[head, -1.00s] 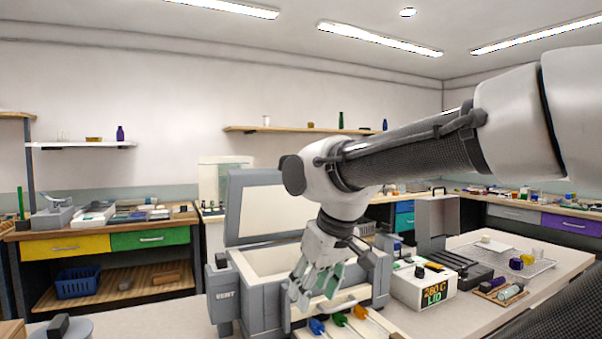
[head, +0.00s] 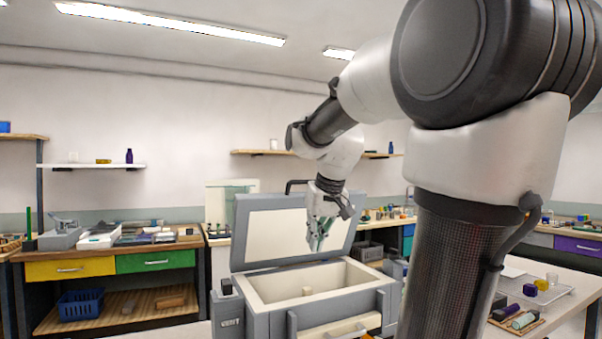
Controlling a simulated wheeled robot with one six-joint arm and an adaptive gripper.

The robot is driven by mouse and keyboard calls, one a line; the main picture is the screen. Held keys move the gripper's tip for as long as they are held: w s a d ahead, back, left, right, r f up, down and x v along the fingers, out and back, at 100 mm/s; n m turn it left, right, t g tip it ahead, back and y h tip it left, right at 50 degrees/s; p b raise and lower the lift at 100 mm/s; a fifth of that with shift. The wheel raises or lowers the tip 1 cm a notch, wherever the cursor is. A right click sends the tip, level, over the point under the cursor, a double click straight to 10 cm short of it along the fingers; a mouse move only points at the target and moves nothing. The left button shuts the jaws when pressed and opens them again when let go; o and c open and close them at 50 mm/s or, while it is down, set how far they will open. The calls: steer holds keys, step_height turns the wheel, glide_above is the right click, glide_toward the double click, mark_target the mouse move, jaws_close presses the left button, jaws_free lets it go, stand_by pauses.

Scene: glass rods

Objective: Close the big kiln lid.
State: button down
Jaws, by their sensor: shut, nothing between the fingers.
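The big kiln (head: 258,312) is a grey box with a cream-lined chamber, low in the middle of the head view. Its lid (head: 270,235) stands open at the back, leaning slightly backward, with its cream inner face toward me. A dark handle shows at the lid's top edge (head: 296,184). My gripper (head: 317,243) points down in front of the right part of the lid's inner face, above the chamber. It is shut and empty. I cannot tell whether it touches the lid. The front right of the kiln is partly hidden by my arm.
A white tray (head: 560,292) and small glass items lie on the bench at right. A bench with yellow (head: 68,268) and green drawers (head: 156,260) stands at left. Shelves run along the back wall. The open chamber (head: 305,285) lies below my gripper.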

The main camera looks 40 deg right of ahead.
steer(key=w+d+r+t+h, duration=0.1)
steer(key=w+d+r+t, duration=0.1)
steer(key=w+d+r, duration=0.45)
steer(key=w+d+r+t, duration=0.1)
steer(key=w+d+r, duration=0.2)
steer(key=w+r, duration=0.5)
step_height(320, 180, up, 10)
steer(key=n+t, duration=0.1)
steer(key=t, duration=0.1)
steer(key=x, duration=0.3)
steer(key=f+x, duration=0.1)
steer(key=x, duration=0.2)
steer(key=s+x, duration=0.1)
steer(key=x, duration=0.2)
steer(key=shift+w+a+f, duration=0.1)
steer(key=shift+a+f, duration=0.15)
steer(key=shift+f, duration=0.55)
steer(key=shift+s+a+f, duration=0.1)
steer(key=shift+s+f, duration=0.1)
steer(key=shift+s, duration=0.25)
